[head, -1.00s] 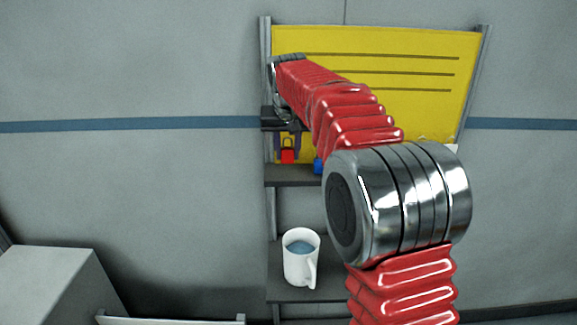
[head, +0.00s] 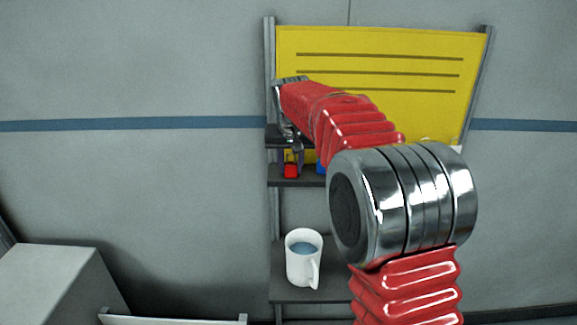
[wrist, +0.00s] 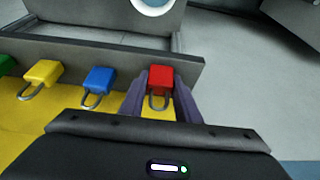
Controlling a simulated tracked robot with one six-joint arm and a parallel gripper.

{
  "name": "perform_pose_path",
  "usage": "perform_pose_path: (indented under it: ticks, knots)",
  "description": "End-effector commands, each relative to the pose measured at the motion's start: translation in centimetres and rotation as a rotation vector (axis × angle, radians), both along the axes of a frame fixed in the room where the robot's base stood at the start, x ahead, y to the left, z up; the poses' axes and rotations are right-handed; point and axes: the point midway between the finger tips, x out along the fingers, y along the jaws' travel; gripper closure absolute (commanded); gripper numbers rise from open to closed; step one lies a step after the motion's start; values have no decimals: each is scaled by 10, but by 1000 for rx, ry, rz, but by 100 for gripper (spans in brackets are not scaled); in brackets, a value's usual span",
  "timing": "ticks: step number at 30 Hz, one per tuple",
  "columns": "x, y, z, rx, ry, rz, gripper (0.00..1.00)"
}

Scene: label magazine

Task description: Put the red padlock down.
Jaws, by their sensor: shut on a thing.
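My gripper (head: 290,157) is shut on the red padlock (head: 291,171) at the left end of the upper shelf (head: 300,183). In the wrist view the dark fingers (wrist: 160,90) stand on either side of the red padlock (wrist: 161,77), its grey shackle pointing toward the camera. The padlock is very low over the shelf; I cannot tell whether it touches. A blue padlock (wrist: 98,80) and a yellow padlock (wrist: 43,72) are in a row to its left in the wrist view. My arm hides most of this row in the head view.
A green padlock (wrist: 6,65) is cut by the wrist view's edge. A yellow board (head: 385,60) rises behind the upper shelf. A white mug (head: 304,258) with bluish contents stands on the lower shelf (head: 310,292). A grey box (head: 50,280) is at lower left.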

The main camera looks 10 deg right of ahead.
Motion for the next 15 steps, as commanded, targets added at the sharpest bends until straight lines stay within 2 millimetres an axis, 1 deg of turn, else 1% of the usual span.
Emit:
perform_pose_path:
  ticks: [3,4,12,15]
  knots:
    - [0,0,-1,0,0,0,95]
    - [0,0,-1,0,0,0,70]
    - [0,0,-1,0,0,0,52]
    - [0,0,-1,0,0,0,52]
